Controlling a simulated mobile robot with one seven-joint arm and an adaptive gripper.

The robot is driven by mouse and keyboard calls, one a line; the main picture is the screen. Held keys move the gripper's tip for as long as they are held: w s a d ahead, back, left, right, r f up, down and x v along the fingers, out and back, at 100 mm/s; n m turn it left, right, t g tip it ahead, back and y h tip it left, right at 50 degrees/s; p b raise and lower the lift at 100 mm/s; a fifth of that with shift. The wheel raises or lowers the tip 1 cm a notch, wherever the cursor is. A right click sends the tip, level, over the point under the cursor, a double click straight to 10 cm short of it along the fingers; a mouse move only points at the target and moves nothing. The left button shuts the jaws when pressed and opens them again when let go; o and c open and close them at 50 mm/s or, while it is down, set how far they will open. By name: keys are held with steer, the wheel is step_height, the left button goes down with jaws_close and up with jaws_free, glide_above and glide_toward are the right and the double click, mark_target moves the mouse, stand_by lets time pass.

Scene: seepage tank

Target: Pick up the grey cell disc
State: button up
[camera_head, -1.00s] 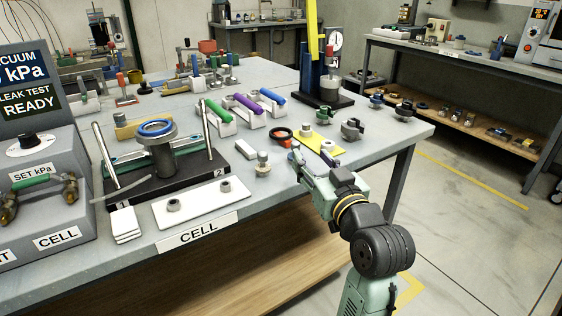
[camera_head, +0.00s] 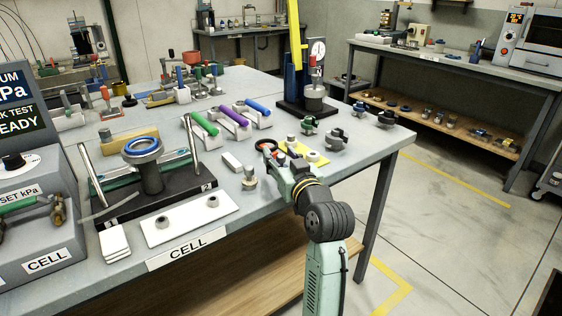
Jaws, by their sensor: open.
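I cannot tell for certain which part is the grey cell disc. A small pale grey round piece (camera_head: 313,156) lies at the near end of a yellow plate (camera_head: 300,149). Another grey round piece (camera_head: 292,139) is at its far end. My gripper (camera_head: 272,157) is open just left of the yellow plate, low over the table, close to a black and orange-red ring (camera_head: 266,146). My arm partly hides the plate's near side. I see nothing held, though the fingertips are small and hard to make out.
A metal post fitting (camera_head: 249,178) and a white block (camera_head: 231,161) stand left of my gripper. The black cell stand (camera_head: 190,188) with a blue-ringed pedestal is further left. Green, purple and blue rollers (camera_head: 233,116) lie behind. Dark clamps (camera_head: 335,139) and a dial gauge stand (camera_head: 302,104) are right and behind.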

jaws_close()
stand_by(0.5)
